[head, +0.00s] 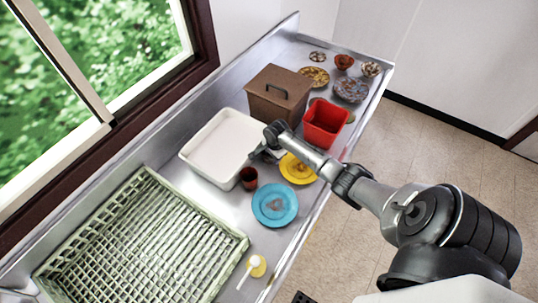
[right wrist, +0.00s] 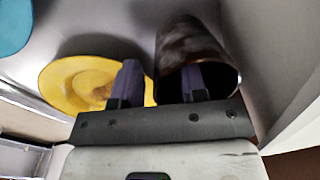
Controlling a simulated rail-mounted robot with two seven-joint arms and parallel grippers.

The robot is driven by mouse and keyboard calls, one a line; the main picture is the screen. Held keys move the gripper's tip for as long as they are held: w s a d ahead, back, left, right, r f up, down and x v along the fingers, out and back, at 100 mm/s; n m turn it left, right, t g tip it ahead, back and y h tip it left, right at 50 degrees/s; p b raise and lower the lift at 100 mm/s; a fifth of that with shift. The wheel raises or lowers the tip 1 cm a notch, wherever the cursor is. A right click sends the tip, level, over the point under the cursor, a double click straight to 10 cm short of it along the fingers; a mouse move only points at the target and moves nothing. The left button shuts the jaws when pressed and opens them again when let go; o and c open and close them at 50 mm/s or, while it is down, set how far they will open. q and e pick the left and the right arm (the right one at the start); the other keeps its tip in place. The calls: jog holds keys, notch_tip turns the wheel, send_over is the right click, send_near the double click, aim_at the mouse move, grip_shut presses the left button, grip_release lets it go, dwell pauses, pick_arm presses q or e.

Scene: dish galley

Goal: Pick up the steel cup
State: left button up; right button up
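In the right wrist view a dark, mottled brown-grey cup (right wrist: 188,42) stands close ahead, its open mouth turned toward the camera. My right gripper (right wrist: 162,84) is open there. Its left finger is outside the cup, over the yellow plate, and its right finger overlaps the mouth; I cannot tell how deep it is. The rim's left side lies between the fingers. In the head view my right gripper (head: 267,153) is between the white tub and the yellow plate. A dark red cup (head: 249,179) stands just below it; I cannot tell whether both views show one cup. My left gripper is not in view.
The white tub (head: 196,160) is left of the gripper, the yellow plate (head: 310,177) right. A teal plate (head: 261,216), a green rack (head: 62,270) and a yellow item with a white stick (head: 257,268) lie nearer. A brown lidded box (head: 265,104) and a red bin (head: 322,128) stand behind.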

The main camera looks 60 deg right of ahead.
jog(key=shift+c, duration=0.2)
grip_shut()
dwell(0.3)
